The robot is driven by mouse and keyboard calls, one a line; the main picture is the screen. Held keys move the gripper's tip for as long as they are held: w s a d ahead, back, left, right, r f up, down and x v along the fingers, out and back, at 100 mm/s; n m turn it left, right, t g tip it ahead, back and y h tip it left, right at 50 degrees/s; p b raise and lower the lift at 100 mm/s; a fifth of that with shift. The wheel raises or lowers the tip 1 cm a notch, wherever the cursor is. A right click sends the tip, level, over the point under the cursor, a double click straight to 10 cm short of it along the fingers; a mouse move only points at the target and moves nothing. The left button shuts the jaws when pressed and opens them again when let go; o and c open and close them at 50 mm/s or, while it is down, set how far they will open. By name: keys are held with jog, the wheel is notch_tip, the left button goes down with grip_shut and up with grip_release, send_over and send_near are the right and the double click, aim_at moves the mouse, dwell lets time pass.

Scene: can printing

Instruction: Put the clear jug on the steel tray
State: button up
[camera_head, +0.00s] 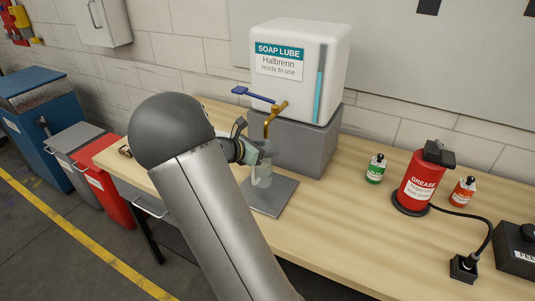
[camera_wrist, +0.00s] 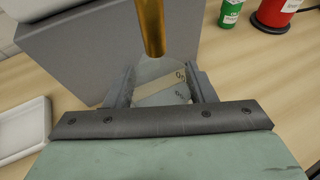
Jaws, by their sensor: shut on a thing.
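The clear jug (camera_head: 264,178) is at the tap, over the flat grey steel tray (camera_head: 280,200). I cannot tell whether its base touches the tray or is slightly above it. My gripper (camera_head: 255,152) is shut on the jug from the left side, and my arm hides part of the view there. In the wrist view the see-through jug (camera_wrist: 160,82) sits between the two fingers (camera_wrist: 160,90), with printed marks showing on or through it. The brass tap spout (camera_wrist: 151,25) hangs above the jug.
A white soap lube tank (camera_head: 300,70) with a blue-handled tap stands on a grey block (camera_head: 305,143) behind the jug. A green bottle (camera_head: 376,169), red grease can (camera_head: 420,180) and orange bottle (camera_head: 463,191) stand right. A white tray (camera_wrist: 22,130) lies left in the wrist view.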

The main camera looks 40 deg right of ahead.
jog(key=shift+d+r, duration=0.1)
jog(key=shift+d, duration=0.6)
notch_tip(320, 180, down, 4)
jog(key=shift+a+r+p, duration=0.15)
jog(key=shift+p, duration=0.35)
jog(key=o, duration=1.4)
jog(key=shift+f, duration=0.2)
